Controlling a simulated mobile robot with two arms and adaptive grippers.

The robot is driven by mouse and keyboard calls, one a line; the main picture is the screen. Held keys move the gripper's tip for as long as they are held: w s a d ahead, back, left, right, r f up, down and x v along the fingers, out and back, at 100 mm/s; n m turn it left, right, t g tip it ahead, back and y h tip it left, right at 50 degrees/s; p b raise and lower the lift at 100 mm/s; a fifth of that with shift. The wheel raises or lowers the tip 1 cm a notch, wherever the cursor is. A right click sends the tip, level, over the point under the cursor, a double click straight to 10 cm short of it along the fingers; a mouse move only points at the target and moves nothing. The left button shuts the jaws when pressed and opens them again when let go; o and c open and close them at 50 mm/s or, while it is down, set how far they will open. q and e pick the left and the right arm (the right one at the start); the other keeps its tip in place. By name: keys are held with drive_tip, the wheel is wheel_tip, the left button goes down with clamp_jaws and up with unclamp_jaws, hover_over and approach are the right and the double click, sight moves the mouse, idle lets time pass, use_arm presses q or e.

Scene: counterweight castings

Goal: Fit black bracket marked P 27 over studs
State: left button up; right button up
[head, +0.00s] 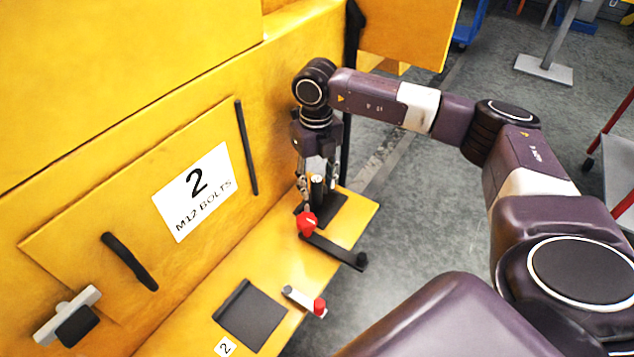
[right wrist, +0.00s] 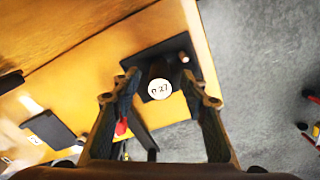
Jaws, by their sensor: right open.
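The black bracket (right wrist: 190,68) is a dark flat plate on a yellow ledge, with an upright dark post topped by a white round label (right wrist: 160,89) reading about "P 27". In the head view the black bracket (head: 328,210) lies below my right gripper (head: 317,189). My right gripper is open, pointing down, with one finger on each side of the post; I cannot tell whether they touch it. A small reddish-brown peg (right wrist: 183,57) shows near the plate's far edge. I cannot make out the studs for certain. My left gripper is not in view.
A dark bar (head: 335,252) with a red knob (head: 307,222) lies close in front of the bracket. A dark square pad (head: 250,314) and a red-tipped clamp (head: 305,301) are nearer. The yellow wall (head: 90,110) stands close on the left; open floor is right.

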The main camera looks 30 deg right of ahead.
wheel_tip(320, 180, up, 20)
drive_tip(key=p, duration=0.6)
idle(0.5)
drive_tip(key=shift+w+f, duration=0.1)
drive_tip(key=shift+f, duration=0.05)
